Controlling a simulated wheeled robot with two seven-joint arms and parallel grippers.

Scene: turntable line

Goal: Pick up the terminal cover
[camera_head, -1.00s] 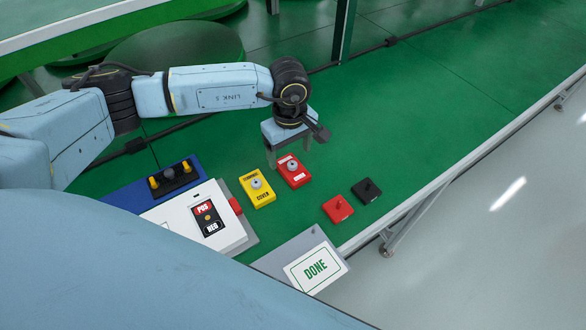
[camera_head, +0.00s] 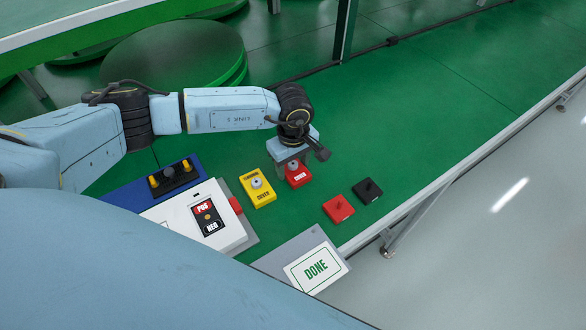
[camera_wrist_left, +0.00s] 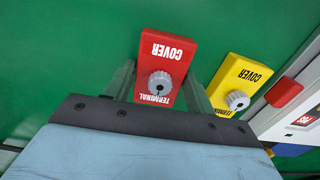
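The red terminal cover (camera_head: 298,176) lies on the green table. The wrist view shows its white TERMINAL COVER lettering and grey knob on the red block (camera_wrist_left: 165,62). My left gripper (camera_head: 291,166) is low over it, pointing down. In the left wrist view my left gripper (camera_wrist_left: 160,82) is open, with one finger on each side of the cover around the knob. I cannot tell whether the fingers touch it. The gripper hides part of the cover in the head view. My right gripper is not in view.
A yellow cover (camera_head: 258,187) with a similar knob is close on the left. Farther left are a white POS/NEG box (camera_head: 229,229) and a blue tray (camera_head: 122,195). Small red (camera_head: 338,208) and black (camera_head: 367,191) pieces and a DONE sign (camera_head: 316,269) are nearby. Green table beyond is clear.

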